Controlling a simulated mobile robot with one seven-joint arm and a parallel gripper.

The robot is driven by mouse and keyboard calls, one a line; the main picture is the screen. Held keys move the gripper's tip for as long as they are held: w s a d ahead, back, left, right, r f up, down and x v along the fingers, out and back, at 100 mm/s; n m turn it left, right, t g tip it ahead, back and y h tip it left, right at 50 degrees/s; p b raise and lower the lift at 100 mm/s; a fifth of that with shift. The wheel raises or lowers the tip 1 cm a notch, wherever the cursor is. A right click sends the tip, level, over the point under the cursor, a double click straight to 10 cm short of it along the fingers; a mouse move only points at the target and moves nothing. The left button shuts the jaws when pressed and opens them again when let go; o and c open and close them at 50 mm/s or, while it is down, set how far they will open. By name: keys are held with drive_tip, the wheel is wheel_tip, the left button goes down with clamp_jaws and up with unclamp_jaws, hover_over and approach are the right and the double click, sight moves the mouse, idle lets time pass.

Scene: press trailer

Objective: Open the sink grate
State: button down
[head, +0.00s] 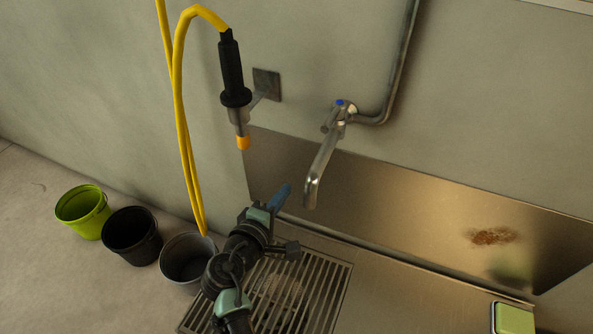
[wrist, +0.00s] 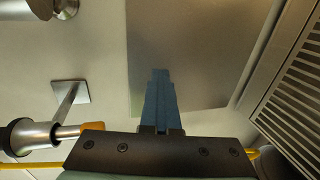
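The sink grate (head: 318,290) is a slatted metal panel set in the steel counter, low in the middle of the head view. It lies flat and closed over the basin. Its slats also show at the right edge of the wrist view (wrist: 293,95). My gripper (head: 284,193) is above the grate's back left part, near the steel backsplash, and apart from the grate. Its blue fingers (wrist: 159,76) look closed together with nothing between them. My arm hides the left part of the grate in the head view.
A tap (head: 320,165) hangs from the wall above the counter, right of my gripper. A black spray nozzle (head: 232,75) with a yellow hose (head: 178,90) hangs at left. Green (head: 83,212), black (head: 132,236) and grey (head: 186,258) buckets stand left of the grate. A green sponge-like block (head: 514,319) lies at right.

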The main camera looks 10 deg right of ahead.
drive_tip(key=w+d+b, duration=0.4)
drive_tip(key=w, duration=0.2)
drive_tip(key=shift+d+r+t+b, duration=0.25)
drive_tip(key=shift+r+t+b, duration=0.1)
drive_tip(key=shift+t+b, duration=0.05)
idle(0.4)
drive_tip(key=c, duration=0.7)
unclamp_jaws()
